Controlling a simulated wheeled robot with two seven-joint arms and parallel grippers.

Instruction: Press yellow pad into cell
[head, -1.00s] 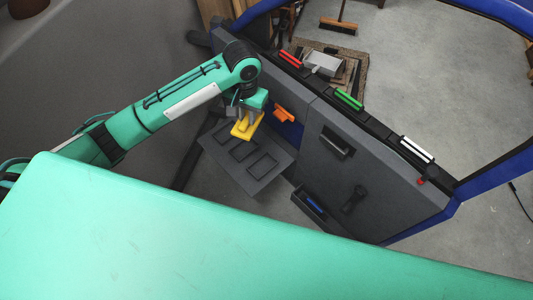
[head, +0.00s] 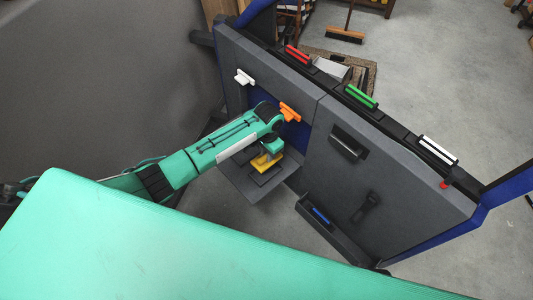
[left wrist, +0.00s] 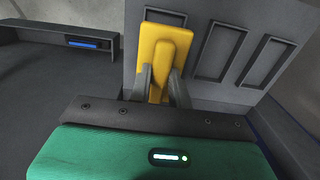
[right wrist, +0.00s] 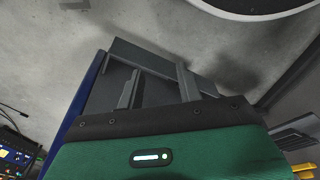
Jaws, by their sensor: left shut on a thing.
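The yellow pad (left wrist: 163,48) is gripped by its raised grip between the two fingers of my left gripper (left wrist: 160,85). In the left wrist view the pad covers most of one cell (left wrist: 150,15), whose dark rim shows past the pad's far end. Whether the pad touches the panel or sits inside the cell I cannot tell. Two empty cells, a middle one (left wrist: 218,52) and an outer one (left wrist: 267,62), lie to the right. In the head view the pad (head: 265,162) is over the grey cell panel (head: 238,178). My right gripper (right wrist: 158,88) is open, with nothing seen between its fingers.
The door panel (head: 405,200) stands behind, with an orange handle-like piece (head: 290,112) and a white one (head: 244,77). Red (head: 298,55), green (head: 361,97) and white (head: 438,149) bars line its top. A tray (head: 330,228) with a blue item (head: 321,215) is at right.

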